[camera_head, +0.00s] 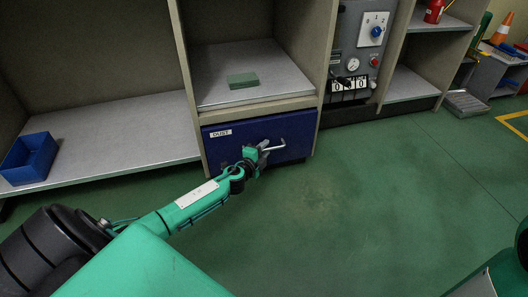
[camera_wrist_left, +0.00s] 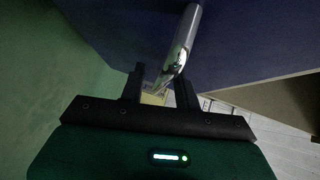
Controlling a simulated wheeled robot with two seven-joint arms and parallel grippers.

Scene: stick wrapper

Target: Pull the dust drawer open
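The dust drawer (camera_head: 236,144) is a dark blue front with a white DUST label at its upper left, set under a cubby shelf. Its front looks about flush with the cabinet. It fills much of the left wrist view (camera_wrist_left: 265,40). A shiny bar handle (camera_head: 273,146) sticks out of it, also seen in the left wrist view (camera_wrist_left: 183,42). My left gripper (camera_head: 261,152) is at the handle. In the left wrist view its fingers (camera_wrist_left: 160,88) are apart, with the bar's lower end between them, nearer the right finger. Contact is unclear. My right gripper is out of view.
A green block (camera_head: 243,80) lies on the shelf above the drawer. A blue bin (camera_head: 29,158) stands on the left shelf. A grey control panel (camera_head: 359,50) with a dial is to the right. The green floor (camera_head: 345,205) before the drawer is clear.

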